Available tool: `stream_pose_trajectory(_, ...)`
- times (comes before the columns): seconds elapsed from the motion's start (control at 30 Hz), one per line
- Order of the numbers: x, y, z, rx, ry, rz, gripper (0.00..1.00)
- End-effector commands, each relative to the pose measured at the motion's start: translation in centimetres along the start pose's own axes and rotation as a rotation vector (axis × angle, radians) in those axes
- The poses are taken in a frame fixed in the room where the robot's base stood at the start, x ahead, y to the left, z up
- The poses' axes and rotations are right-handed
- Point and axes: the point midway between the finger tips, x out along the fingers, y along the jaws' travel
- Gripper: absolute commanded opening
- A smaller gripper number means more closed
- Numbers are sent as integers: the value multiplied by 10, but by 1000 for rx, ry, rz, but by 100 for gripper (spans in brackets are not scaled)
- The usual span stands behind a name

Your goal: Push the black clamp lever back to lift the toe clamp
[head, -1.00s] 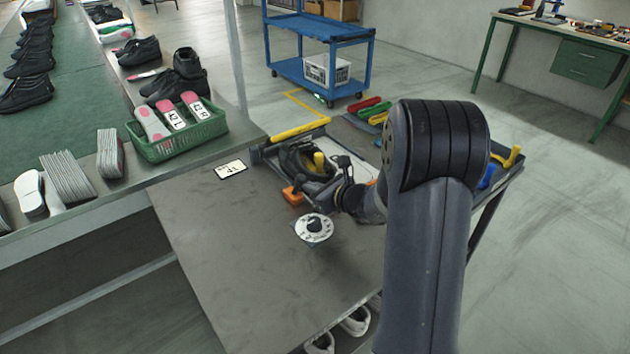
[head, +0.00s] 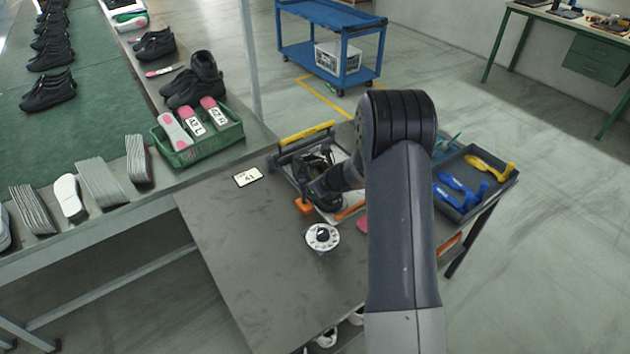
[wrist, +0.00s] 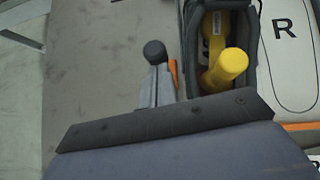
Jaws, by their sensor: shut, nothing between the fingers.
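In the wrist view a black ball knob (wrist: 154,52), which looks like the end of the clamp lever, stands just beyond the tips of my gripper (wrist: 156,72). The grey fingers are together and hold nothing. I cannot tell whether they touch the knob. To the right is a dark shoe (wrist: 243,22) with a yellow last (wrist: 226,70) in its opening. In the head view the fixture, with its yellow bar (head: 307,133) and orange block (head: 305,207), sits on the grey table. My arm and wrist hide part of it. The toe clamp is not clearly visible.
A white dial (head: 322,237) and a label card (head: 248,177) lie on the table (head: 230,235). A green crate (head: 205,150) of soles is at the left. A grey tray (head: 475,180) with blue and yellow tools is at the right. The table's near left part is clear.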

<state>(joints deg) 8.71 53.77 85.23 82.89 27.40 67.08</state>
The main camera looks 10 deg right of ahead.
Motion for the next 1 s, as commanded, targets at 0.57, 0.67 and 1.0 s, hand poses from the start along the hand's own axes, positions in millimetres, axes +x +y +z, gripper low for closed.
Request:
stream_pose_trajectory(0.57,30,-7,36,-1,-3,0,0)
stream_pose_trajectory(0.67,34,-8,39,-1,-2,0,0)
stream_pose_trajectory(1.0,44,-10,45,-1,-3,0,0)
